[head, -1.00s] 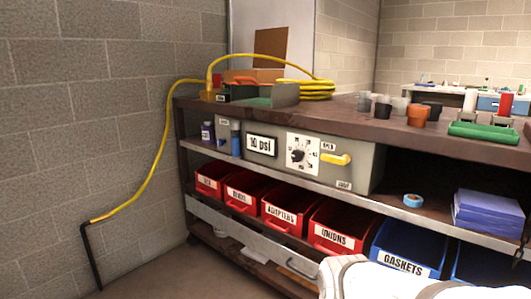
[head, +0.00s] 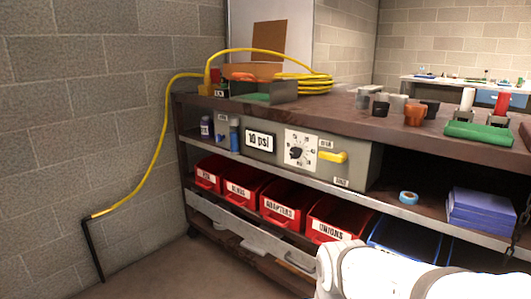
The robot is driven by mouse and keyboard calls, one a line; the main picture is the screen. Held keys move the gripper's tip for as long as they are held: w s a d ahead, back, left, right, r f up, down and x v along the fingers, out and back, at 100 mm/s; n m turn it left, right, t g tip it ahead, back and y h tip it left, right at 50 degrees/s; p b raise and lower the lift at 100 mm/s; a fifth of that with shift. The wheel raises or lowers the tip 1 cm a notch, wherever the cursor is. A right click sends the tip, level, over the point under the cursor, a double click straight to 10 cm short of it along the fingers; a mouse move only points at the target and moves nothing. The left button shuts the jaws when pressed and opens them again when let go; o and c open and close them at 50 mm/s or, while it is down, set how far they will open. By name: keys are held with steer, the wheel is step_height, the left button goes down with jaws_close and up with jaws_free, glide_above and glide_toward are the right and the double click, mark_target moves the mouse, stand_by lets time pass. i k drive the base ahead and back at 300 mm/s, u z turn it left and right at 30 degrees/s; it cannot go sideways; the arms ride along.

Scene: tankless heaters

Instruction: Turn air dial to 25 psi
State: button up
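The air dial (head: 296,152) is a black knob on a white square scale plate, on the front of a grey box (head: 362,168) on the shelf below the worktop. A display (head: 260,140) to its left reads "10 psi". A yellow lever handle (head: 333,157) sits just right of the dial, with small labels above and below it. The exact direction of the knob's pointer is too small to tell. A white part of my arm shows at the bottom right, below and apart from the box. My gripper itself is not in view.
Red bins (head: 279,199) and blue bins (head: 395,239) stand on the shelf below the box. A yellow hose (head: 150,160) runs from the worktop (head: 340,106) down the left wall. Blue tape (head: 408,197) and a blue stack (head: 482,210) lie right of the box. Floor at the lower left is clear.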

mark_target(295, 152)
steer(key=u, duration=1.75)
steer(key=k, duration=0.7)
steer(key=z, duration=1.5)
steer(key=i, duration=0.5)
steer(key=u, duration=0.05)
